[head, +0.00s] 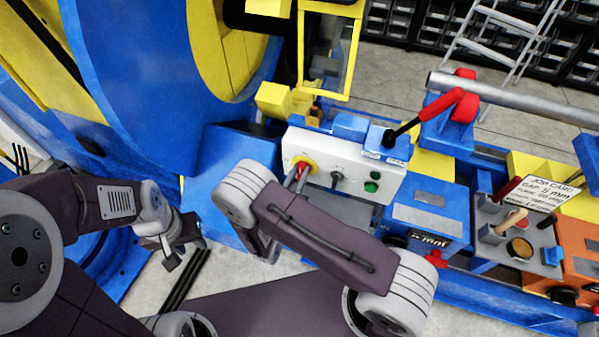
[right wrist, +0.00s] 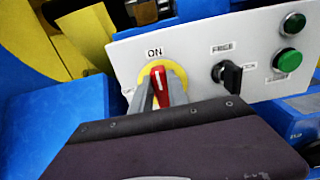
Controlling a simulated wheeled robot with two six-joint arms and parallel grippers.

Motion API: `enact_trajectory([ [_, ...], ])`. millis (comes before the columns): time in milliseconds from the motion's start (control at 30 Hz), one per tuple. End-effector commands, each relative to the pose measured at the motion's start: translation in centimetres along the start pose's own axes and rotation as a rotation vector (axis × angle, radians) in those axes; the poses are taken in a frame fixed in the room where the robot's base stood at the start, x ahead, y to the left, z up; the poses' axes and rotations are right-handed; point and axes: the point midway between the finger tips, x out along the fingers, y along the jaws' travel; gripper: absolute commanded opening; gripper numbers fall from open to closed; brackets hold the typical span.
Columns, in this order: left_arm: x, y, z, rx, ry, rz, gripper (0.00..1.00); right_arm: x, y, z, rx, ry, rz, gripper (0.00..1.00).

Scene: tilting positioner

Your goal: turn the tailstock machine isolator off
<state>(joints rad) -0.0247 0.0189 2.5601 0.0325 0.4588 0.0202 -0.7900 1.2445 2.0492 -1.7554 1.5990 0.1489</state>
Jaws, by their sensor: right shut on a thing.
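The isolator is a red knob on a yellow round plate (head: 311,161) on the white control panel (head: 375,203). In the right wrist view the red knob (right wrist: 157,78) stands upright with its white mark toward the ON label (right wrist: 154,52). My right gripper (head: 301,178) is shut on the knob, one grey finger on each side; its fingers (right wrist: 161,92) hide part of the yellow plate, and the label at the plate's left is mostly hidden. My left gripper (head: 184,256) is empty, low at the left and apart from the panel; its fingers look spread.
A black selector switch (head: 337,177) and green buttons (head: 371,187) sit right of the isolator. The large blue wheel (head: 150,80) stands at the left. A job card (head: 545,190) and tools lie right.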

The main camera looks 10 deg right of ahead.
Motion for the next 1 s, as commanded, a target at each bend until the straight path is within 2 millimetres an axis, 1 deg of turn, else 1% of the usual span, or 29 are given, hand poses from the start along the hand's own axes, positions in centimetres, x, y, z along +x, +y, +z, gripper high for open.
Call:
enact_trajectory([
  [167,-0.1,0.0,0.0,0.000,0.000,0.000,0.36,0.0,0.1,0.0,-0.021,0.001,0.000,0.00],
  [367,-0.5,0.0,-0.1,0.000,0.000,0.000,0.36,0.0,0.2,0.0,-0.116,0.001,0.000,0.00],
  [1000,-1.8,0.0,-0.2,0.000,0.000,0.000,0.36,0.0,1.3,-0.5,-0.703,0.001,0.000,0.00],
])
